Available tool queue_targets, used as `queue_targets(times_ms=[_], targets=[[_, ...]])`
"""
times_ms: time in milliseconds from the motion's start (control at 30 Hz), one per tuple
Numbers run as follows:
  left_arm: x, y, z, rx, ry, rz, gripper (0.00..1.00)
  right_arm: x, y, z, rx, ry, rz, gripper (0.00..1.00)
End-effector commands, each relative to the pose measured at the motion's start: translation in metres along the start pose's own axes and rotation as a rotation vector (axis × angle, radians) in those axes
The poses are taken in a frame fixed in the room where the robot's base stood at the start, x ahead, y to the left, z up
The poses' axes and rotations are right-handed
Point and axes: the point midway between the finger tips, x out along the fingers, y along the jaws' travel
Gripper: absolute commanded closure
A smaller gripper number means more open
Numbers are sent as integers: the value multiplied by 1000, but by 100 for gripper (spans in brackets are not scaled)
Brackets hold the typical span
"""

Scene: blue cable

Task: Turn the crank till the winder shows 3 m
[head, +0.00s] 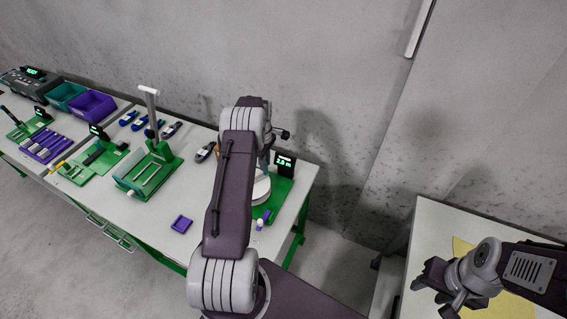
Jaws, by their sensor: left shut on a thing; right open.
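The winder (261,190) stands on a green base at the right end of the long table, partly hidden behind my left arm. It has a pale round drum and a small dark display (285,161) with green digits that look like 2.8 m, though they are small. My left gripper (269,166) points down over the winder and is shut, apparently on the crank; the wrist hides most of the crank and the grip. My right gripper (433,294) is open and empty at the lower right, above a separate pale table.
A yellow patch (463,250) lies on the right table (430,222). A wall stands behind.

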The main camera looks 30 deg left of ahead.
Motion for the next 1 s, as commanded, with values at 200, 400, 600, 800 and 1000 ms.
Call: queue_targets(times_ms=[200, 400, 600, 800, 1000], targets=[[0, 0, 0, 0, 0, 1, 56, 0, 0, 0, 0, 0, 0, 56], [0, 0, 0, 1, 0, 1, 56, 0, 0, 0, 0, 0, 0, 56], [-13, 0, -1, 1, 1, 2, 56, -10, 0, -1, 0, 0, 0, 56], [-34, 0, -1, 1, 1, 1, 56, -24, 0, -2, 0, 0, 0, 56], [-53, 0, -1, 1, 0, 0, 56, -38, -1, -4, 0, 0, 0, 56]])
